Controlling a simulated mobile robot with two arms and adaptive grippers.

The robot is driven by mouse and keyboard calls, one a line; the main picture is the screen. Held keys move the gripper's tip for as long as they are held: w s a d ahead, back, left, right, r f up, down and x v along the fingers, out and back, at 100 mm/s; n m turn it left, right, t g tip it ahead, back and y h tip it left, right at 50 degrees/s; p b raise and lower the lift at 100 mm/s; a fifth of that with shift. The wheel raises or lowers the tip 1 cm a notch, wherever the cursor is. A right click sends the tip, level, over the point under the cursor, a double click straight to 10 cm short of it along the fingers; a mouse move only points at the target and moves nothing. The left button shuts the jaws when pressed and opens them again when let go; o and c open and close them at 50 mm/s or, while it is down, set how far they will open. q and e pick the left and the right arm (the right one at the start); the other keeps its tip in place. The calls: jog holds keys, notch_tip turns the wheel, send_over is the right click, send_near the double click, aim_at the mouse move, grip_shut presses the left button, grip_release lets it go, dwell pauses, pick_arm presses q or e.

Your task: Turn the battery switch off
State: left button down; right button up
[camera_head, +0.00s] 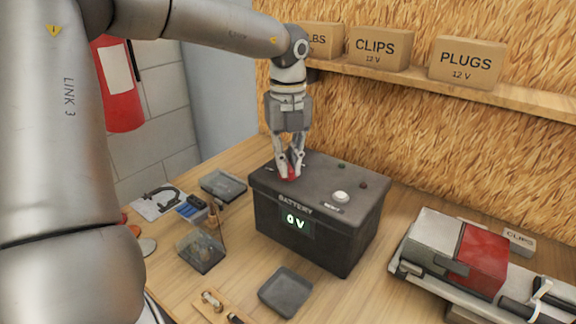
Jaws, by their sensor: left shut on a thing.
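The black battery box (340,245) stands on the wooden bench in the middle of the head view. Its front display (296,222) reads "0 V". A red switch knob (292,174) sits on the left part of its top and is partly hidden by the fingers. My left gripper (290,168) points down from above and is shut on the red knob. The knob's exact angle cannot be told. A white round button (340,197) is on the box's top near the front right. My right gripper is not in view.
Small dark trays (286,291) and a clear bin (201,251) lie around the box on the bench. A grey and red device (460,250) stands at right. A shelf with boxes (466,62) runs along the back wall.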

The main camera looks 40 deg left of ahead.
pick_arm(q)
jog(key=shift+f+n+b, duration=0.1)
jog(key=shift+n+b, duration=0.95)
jog(key=shift+n, duration=1.55)
jog(key=shift+n+b, duration=0.3)
jog(key=shift+n, duration=1.1)
